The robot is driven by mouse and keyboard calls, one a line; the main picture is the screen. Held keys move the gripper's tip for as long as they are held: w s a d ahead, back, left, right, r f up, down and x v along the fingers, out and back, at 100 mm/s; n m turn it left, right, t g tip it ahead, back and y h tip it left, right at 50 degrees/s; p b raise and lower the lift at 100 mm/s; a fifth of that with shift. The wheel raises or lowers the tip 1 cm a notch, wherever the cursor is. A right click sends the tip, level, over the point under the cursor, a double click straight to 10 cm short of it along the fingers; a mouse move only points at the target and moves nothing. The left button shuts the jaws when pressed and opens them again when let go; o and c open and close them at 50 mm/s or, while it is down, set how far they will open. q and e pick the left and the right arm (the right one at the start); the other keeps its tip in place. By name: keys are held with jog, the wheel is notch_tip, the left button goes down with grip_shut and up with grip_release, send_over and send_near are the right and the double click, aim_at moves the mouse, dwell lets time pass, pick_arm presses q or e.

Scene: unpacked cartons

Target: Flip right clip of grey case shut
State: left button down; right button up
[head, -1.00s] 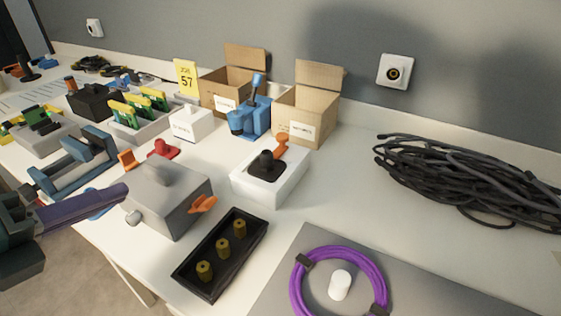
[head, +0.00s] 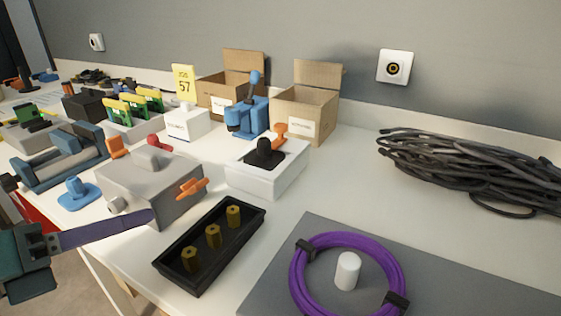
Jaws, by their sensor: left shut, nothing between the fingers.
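The grey case (head: 140,182) stands on the white table left of centre, lid down, with a raised grey handle on top. Its right orange clip (head: 192,188) sticks outward from the right side and looks unfastened. Its other orange clip (head: 116,146) stands up at the far left edge. My right gripper is out of view.
A black tray with brass pieces (head: 166,263) lies just right of the case. A white box with a black lever (head: 265,180) stands behind it. A blue knobbed part (head: 78,193) sits left of the case. A purple cable ring (head: 300,262) lies on a grey mat.

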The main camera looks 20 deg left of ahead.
aim_at(193, 190)
pick_arm(q)
jog(key=b+x, duration=0.2)
jog(key=x, duration=0.7)
jog(key=shift+a+r+n+h, duration=0.15)
jog(key=shift+r+n+h, duration=0.2)
jog(key=shift+n, duration=0.15)
jog(key=shift+w+a+r+n+h, duration=0.1)
jog(key=shift+a+r+n+h, duration=0.2)
jog(key=shift+n, duration=0.4)
jog(key=a+n, duration=0.1)
jog(key=n, duration=0.1)
jog(key=a+r+n+t+h, duration=0.1)
jog(key=n, duration=0.1)
jog(key=shift+r+t, duration=0.15)
jog(key=shift+t, duration=0.15)
jog(key=shift+d, duration=0.1)
